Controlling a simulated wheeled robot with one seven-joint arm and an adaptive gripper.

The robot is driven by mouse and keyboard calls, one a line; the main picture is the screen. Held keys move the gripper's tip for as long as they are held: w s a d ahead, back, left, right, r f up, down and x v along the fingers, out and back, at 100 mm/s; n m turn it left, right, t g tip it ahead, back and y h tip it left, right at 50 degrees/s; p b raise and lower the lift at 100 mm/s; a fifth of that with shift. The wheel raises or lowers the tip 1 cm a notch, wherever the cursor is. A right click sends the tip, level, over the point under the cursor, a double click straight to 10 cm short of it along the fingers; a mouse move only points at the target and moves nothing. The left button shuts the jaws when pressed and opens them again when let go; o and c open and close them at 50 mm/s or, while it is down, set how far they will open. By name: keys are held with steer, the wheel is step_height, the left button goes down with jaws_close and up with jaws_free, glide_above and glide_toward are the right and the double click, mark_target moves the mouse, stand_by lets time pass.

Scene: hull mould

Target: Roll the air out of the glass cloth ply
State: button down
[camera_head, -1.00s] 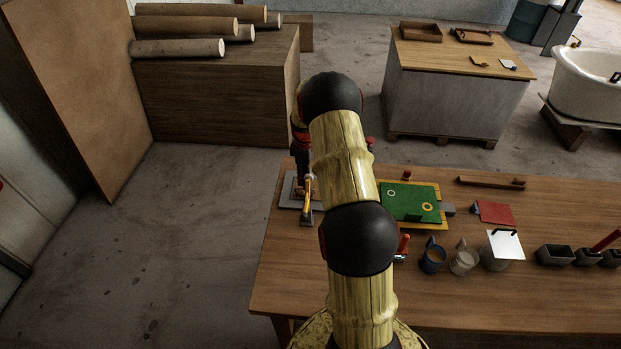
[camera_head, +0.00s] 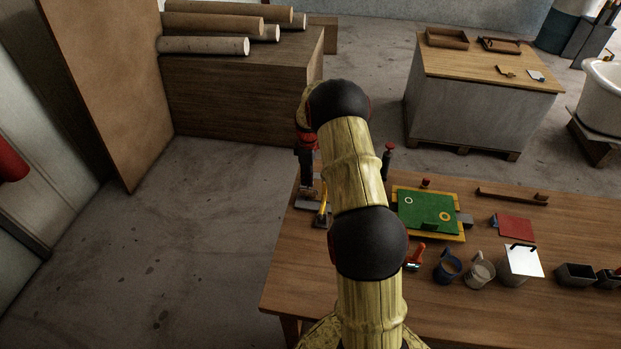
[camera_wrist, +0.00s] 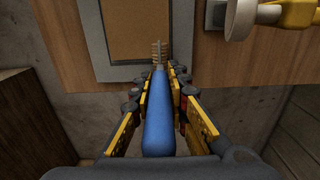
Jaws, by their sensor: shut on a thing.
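My gripper (camera_wrist: 160,78) is shut on a tool with a blue handle (camera_wrist: 158,120) in the wrist view. The tool's ribbed roller head (camera_wrist: 159,53) shows beyond my fingertips. It lies over the lower edge of a grey-framed panel with a tan middle (camera_wrist: 133,28); I cannot tell whether it touches. The tan middle may be the glass cloth ply, but this is not clear. In the head view my gripper is at the table's left end, above a grey plate (camera_head: 306,204), and my arm hides part of the area.
A yellow tool with a pale cylinder (camera_wrist: 245,17) is right of the panel. The wooden table (camera_head: 480,315) bears a green board (camera_head: 427,212), a red pad (camera_head: 515,226), mugs (camera_head: 480,272) and dark bins (camera_head: 574,275). The floor (camera_head: 200,240) left of the table is clear.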

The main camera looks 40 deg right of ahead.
step_height(320, 180, up, 7)
steer(key=p, duration=0.3)
stand_by(0.5)
stand_by(0.4)
